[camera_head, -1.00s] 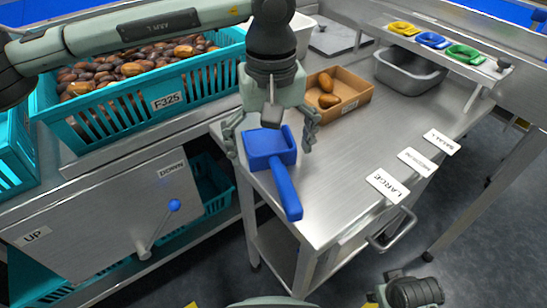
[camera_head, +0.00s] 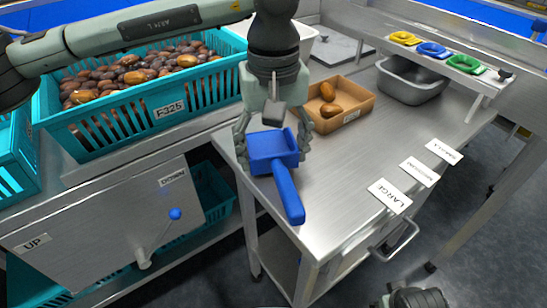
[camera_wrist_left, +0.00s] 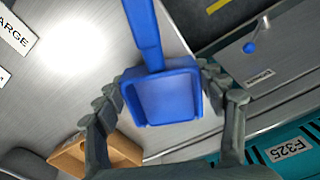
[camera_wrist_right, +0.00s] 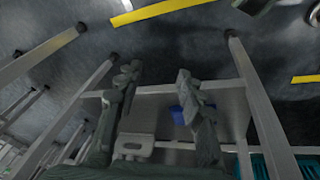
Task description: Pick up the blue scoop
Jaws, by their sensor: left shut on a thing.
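The blue scoop (camera_head: 290,196) is at the near-left corner of the steel table, its handle pointing toward me. In the left wrist view, the scoop (camera_wrist_left: 160,95) sits between both fingers, with its handle at the top. My left gripper (camera_head: 272,148) comes from above and is shut on the sides of the scoop's pan. I cannot tell if the scoop touches the table. My right gripper (camera_wrist_right: 158,82) is open and empty, low beside the table; only part of its arm shows at the lower right of the head view.
A cardboard box (camera_head: 358,118) with two dates stands behind the scoop. A teal crate (camera_head: 110,140) full of dates is at left. A grey metal pan (camera_head: 412,92) and label cards LARGE (camera_head: 390,195) and MEDIUM (camera_head: 419,172) are at right. The table's middle is clear.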

